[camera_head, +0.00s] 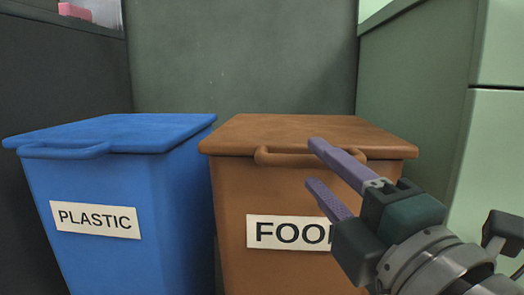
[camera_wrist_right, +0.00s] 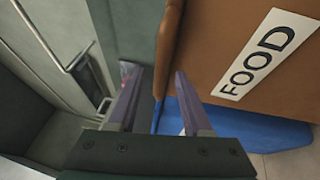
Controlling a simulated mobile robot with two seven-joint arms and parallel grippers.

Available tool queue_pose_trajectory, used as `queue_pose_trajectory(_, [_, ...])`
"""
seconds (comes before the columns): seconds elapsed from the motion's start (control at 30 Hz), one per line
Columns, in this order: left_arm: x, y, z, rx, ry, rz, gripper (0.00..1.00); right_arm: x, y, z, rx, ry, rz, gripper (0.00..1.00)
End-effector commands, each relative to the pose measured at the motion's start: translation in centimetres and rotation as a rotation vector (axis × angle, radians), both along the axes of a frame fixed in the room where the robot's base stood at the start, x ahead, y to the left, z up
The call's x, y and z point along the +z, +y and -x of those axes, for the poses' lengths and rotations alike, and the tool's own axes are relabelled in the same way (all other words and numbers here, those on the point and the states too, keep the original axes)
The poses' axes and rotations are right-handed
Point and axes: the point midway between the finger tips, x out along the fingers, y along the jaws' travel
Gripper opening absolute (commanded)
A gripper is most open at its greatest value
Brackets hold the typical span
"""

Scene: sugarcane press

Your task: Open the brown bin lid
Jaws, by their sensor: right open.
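The brown bin (camera_head: 235,215) stands in the middle of the head view with a white FOOD label (camera_head: 285,233) on its front. Its brown lid (camera_head: 305,133) lies flat and closed on top, with a handle (camera_head: 285,157) along the front edge. My right gripper (camera_head: 318,165) is open and empty in front of the bin, its purple fingers near the right part of the handle and partly covering it and the label. In the wrist view the open fingers (camera_wrist_right: 160,100) point past the side of the brown bin (camera_wrist_right: 215,50). My left gripper is not in view.
A blue bin (camera_head: 110,185) with a closed lid and a PLASTIC label stands close on the left. A dark wall (camera_head: 240,55) rises behind the bins. A green cabinet (camera_head: 415,90) stands on the right, and a dark panel (camera_head: 60,80) on the left.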

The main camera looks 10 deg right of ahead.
Motion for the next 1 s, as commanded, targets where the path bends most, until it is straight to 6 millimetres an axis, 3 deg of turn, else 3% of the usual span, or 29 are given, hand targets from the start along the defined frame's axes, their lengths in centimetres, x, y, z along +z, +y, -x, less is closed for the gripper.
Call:
queue_pose_trajectory(0.23, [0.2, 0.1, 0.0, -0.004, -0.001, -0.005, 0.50, 0.5, 0.3, -2.7, 0.000, -0.001, 0.000, 0.50])
queue_pose_trajectory(0.57, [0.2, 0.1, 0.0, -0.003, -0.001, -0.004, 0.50, 0.5, 0.4, -3.1, -0.001, 0.001, -0.001, 0.50])
queue_pose_trajectory(1.0, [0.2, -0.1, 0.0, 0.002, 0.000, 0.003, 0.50, 0.5, 0.4, -3.1, 0.000, 0.001, -0.001, 0.02])
